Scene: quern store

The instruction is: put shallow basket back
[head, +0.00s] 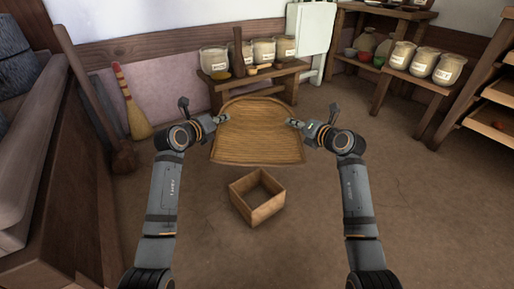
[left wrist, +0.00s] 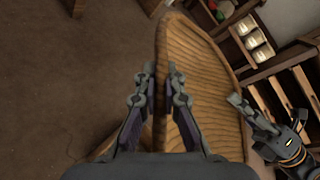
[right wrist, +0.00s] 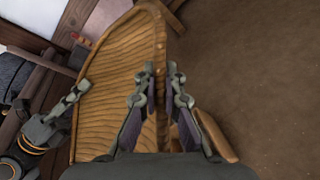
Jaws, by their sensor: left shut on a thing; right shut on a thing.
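The shallow basket (head: 258,148) is a wide, ribbed, light-brown tray with a raised rounded back edge. It is held up between my two arms in the middle of the head view. My left gripper (head: 221,119) is shut on its left rim; the left wrist view shows the rim between the fingers (left wrist: 162,80). My right gripper (head: 294,123) is shut on its right rim, also between the fingers in the right wrist view (right wrist: 161,80). The basket (left wrist: 200,75) looks empty.
An open wooden box (head: 243,187) stands on the floor in front of the basket. A low bench with labelled jars (head: 214,62) is behind it. A broom (head: 134,108) leans at the left wall. Shelves with jars (head: 423,63) stand at the right. Floor at right is clear.

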